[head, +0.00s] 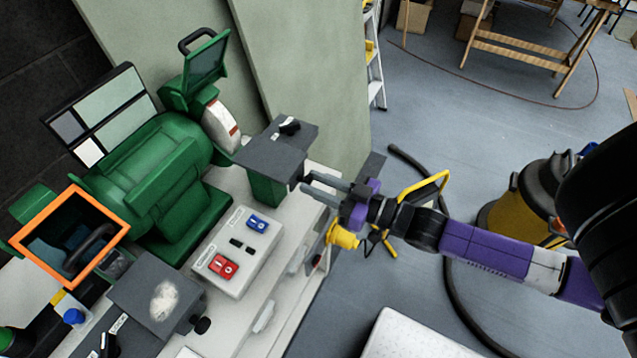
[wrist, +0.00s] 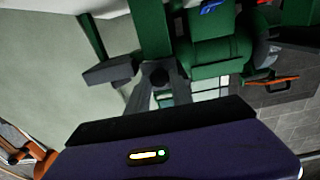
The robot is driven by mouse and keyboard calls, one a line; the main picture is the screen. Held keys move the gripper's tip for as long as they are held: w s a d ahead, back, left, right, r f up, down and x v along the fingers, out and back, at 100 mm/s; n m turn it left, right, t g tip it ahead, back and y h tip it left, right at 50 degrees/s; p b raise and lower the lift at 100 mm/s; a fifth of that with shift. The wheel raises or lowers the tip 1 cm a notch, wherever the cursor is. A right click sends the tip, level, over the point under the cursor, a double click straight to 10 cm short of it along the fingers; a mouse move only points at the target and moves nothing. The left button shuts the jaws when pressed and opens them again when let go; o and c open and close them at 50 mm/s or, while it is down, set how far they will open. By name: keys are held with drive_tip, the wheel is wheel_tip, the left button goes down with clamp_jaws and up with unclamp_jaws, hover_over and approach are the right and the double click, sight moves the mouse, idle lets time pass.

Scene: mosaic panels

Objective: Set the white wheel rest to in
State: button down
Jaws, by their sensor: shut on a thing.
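The white wheel (head: 222,127) is on the right end of the green bench grinder (head: 150,165). The white wheel rest (head: 270,155) is a flat grey plate on a green support in front of that wheel. A small black lever with a label sits on top of it. My gripper (head: 306,184) reaches in from the right, its fingers at the rest's near right side. In the wrist view, my gripper (wrist: 158,90) is shut on a dark round knob (wrist: 159,75) beside the rest's green support (wrist: 152,30). The fingers partly hide the knob.
A switch box (head: 238,250) with blue and red switches stands on the white bench. Another grey rest (head: 150,300) and an orange-framed shield (head: 70,235) are at left. A yellow-black vacuum (head: 525,205) and its hose are on the floor at right.

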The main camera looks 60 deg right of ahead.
drive_tip(key=shift+w+a, duration=0.1)
drive_tip(key=shift+w, duration=0.9)
drive_tip(key=c, duration=1.1)
unclamp_jaws()
drive_tip(key=shift+c, duration=0.2)
drive_tip(key=s+b, duration=0.1)
drive_tip(key=s, duration=0.6)
drive_tip(key=shift+s, duration=0.4)
drive_tip(key=shift+d, duration=0.2)
